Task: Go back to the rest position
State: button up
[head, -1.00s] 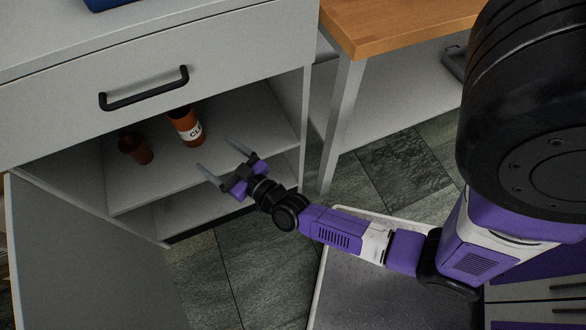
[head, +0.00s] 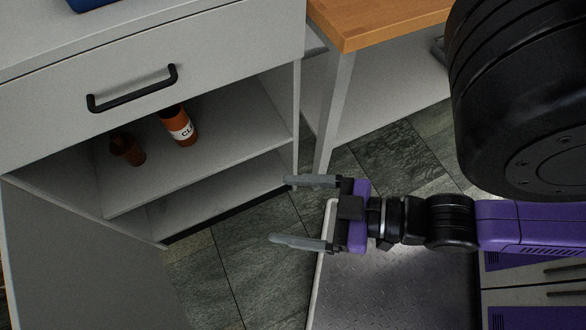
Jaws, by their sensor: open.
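My gripper (head: 300,212) is open and empty in the head view. Its two grey fingers point left, over the floor and the edge of my base. It is outside the cabinet (head: 225,52), to the right of its open front. A brown bottle with a white label (head: 180,127) stands on the cabinet's upper shelf, its top hidden by the drawer front. A smaller brown container (head: 128,149) stands left of it. The gripper is apart from both.
The cabinet door (head: 75,260) hangs open at the lower left. A drawer handle (head: 132,89) juts out above the shelf. A wood-topped table (head: 375,22) with a grey leg (head: 332,115) stands at the upper right. Bare tiled floor (head: 235,255) lies below the gripper's left side.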

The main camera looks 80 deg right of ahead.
notch_tip(320, 180, up, 14)
jog(key=p, duration=1.4)
